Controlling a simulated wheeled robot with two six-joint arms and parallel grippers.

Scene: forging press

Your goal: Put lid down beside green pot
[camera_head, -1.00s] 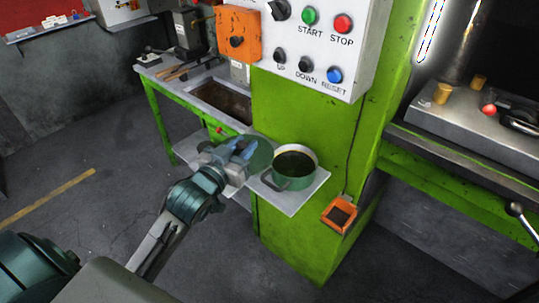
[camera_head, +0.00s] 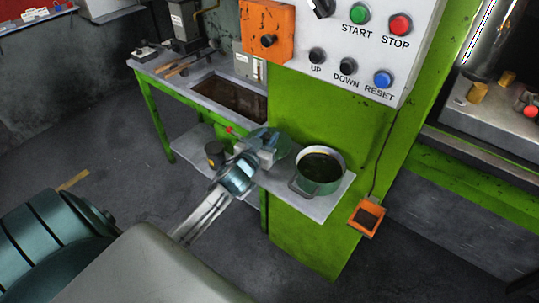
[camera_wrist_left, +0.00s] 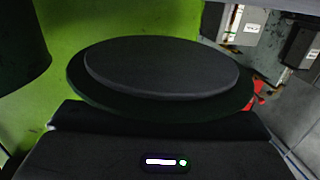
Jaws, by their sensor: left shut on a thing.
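The green pot (camera_head: 319,180) stands upright and open on a small light shelf (camera_head: 318,207) fixed to the green press. It has dark contents and a handle on its near side. My left gripper (camera_head: 266,142) is shut on the green lid (camera_head: 286,150), just left of the pot. The gripper hides part of the lid. In the left wrist view the lid (camera_wrist_left: 160,70) is a broad dark disc in front of the gripper, roughly level. A dark rounded shape at that view's left edge is probably the pot. Whether the lid touches the shelf I cannot tell. My right gripper is not in view.
A green workbench (camera_head: 150,105) with a sunken tray (camera_head: 230,97) stands behind to the left. A dark cylinder (camera_head: 214,154) stands on its lower shelf. The control panel (camera_head: 372,45) is above the pot, and an orange box (camera_head: 367,218) is at lower right.

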